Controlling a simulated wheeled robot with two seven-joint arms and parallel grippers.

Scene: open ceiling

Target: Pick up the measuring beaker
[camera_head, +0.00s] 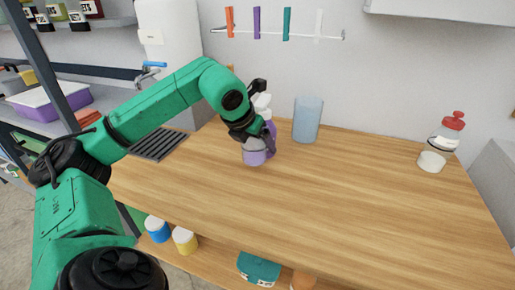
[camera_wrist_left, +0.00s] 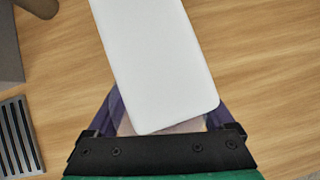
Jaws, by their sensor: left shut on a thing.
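A translucent blue beaker (camera_head: 307,120) stands upright on the wooden counter, to the right of my left gripper and apart from it. My left gripper (camera_head: 256,146) is shut on a purple bottle (camera_head: 270,130) with a white top, at the back left of the counter. The gripper partly hides the bottle, and I cannot tell if its base touches the counter. In the left wrist view a large white block, seemingly the bottle's top (camera_wrist_left: 155,60), covers the space between the fingers, so their tips are hidden. My right gripper is not in view.
A dark grooved drain panel (camera_head: 160,145) lies to the left. The counter's middle and front are clear.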

